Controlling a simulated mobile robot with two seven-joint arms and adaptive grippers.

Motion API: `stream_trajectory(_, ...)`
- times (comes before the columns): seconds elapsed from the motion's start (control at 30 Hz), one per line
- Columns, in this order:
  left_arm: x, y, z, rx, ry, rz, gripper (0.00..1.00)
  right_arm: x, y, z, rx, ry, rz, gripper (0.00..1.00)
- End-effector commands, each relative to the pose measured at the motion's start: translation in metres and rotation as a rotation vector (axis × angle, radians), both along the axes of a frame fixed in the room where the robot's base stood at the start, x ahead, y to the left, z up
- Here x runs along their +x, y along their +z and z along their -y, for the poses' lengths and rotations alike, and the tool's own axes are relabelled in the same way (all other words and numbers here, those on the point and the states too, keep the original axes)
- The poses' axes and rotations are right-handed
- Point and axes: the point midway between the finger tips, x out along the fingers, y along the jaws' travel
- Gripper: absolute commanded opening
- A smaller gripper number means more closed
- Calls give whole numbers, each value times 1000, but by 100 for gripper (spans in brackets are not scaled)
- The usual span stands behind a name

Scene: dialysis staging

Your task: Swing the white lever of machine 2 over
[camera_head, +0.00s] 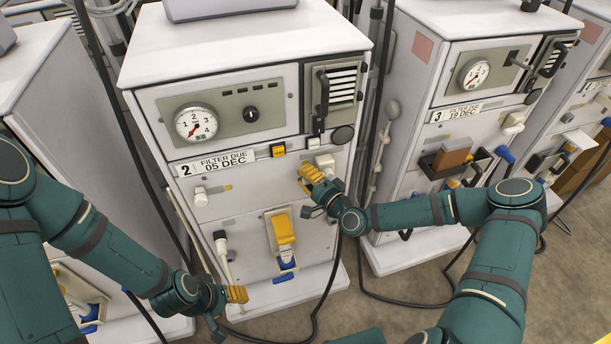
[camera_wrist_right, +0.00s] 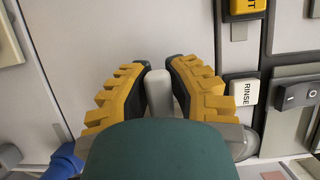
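Machine 2 (camera_head: 240,190) stands in the centre of the head view, labelled "2 FILTER DUE 05 DEC". Its white lever (camera_head: 325,161) sits on the right side of the front, just above my right gripper (camera_head: 312,178). In the right wrist view the lever (camera_wrist_right: 159,92) stands between the two yellow fingers of the right gripper (camera_wrist_right: 160,85). The dark pads lie close against both its sides, and the gripper looks shut on it. The lever's base is partly hidden by my wrist. My left gripper (camera_head: 236,295) hangs low before the machine; its finger gap cannot be made out.
A yellow button (camera_head: 278,150) and a white RINSE switch (camera_wrist_right: 246,92) are close to the lever. A second white fitting (camera_head: 201,196) is on the left of machine 2. Machine 3 (camera_head: 420,110) stands to the right. Dark cables run across the floor.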

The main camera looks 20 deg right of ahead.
Motion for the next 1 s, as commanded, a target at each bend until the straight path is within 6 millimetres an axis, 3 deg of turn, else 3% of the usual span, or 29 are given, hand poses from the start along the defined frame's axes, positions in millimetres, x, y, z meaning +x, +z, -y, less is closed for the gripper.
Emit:
stream_trajectory(0.57,0,1,0,0,0,0,56,0,-4,0,-65,1,1,0)
stream_trajectory(1.0,0,2,0,0,0,0,56,0,-24,5,-416,3,15,0)
